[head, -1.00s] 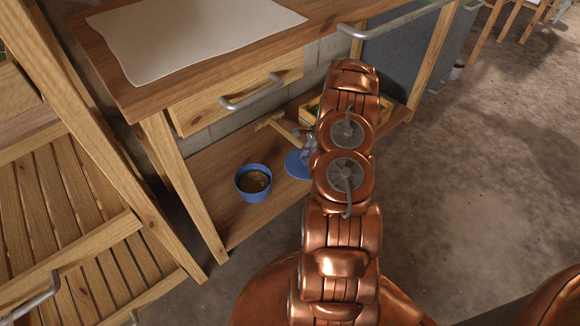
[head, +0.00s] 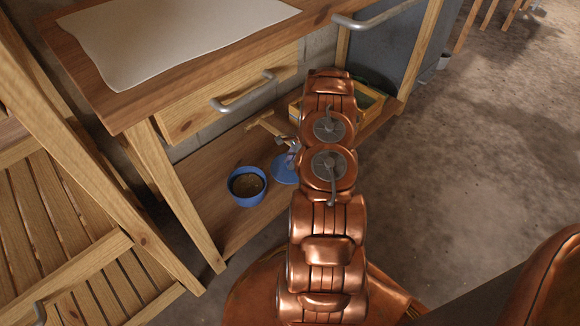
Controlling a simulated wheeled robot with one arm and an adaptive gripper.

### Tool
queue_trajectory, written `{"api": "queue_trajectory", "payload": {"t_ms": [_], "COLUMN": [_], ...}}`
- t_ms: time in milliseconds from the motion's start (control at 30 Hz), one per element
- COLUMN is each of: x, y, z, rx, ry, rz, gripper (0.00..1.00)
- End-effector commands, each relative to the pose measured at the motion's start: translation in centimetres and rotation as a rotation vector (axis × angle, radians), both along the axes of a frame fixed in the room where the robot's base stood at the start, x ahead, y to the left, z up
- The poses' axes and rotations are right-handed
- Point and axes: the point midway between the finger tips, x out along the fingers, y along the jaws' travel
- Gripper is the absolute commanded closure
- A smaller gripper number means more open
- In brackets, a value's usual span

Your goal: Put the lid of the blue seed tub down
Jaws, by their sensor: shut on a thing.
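The blue seed tub (head: 247,201) stands open and upright on the low shelf under the workbench, with dark contents showing inside. Its flat blue lid (head: 283,173) is just to the right of the tub, apart from it in the picture. My gripper (head: 292,152) is shut on the lid from above; my copper arm hides part of the gripper and the lid's right side. I cannot tell whether the lid touches the shelf or is held just above it.
A wooden mallet-like tool (head: 266,124) lies behind the lid. A yellow crate (head: 371,107) stands on the shelf to the right, partly behind my arm. The bench drawer (head: 196,113) overhangs the shelf. The shelf (head: 228,228) is bare in front of the tub.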

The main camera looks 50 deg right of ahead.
Motion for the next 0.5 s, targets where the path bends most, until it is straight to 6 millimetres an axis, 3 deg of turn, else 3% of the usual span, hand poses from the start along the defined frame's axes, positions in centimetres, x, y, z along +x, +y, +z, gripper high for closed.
{"api": "queue_trajectory", "payload": {"t_ms": [133,500], "x": [0.0,0.1], "y": [0.1,0.2], "z": [-2.1,-2.3], "rx": [0.0,0.001], "ry": [0.001,0.001], "rz": [0.003,0.005], "gripper": [1.0,1.0]}}
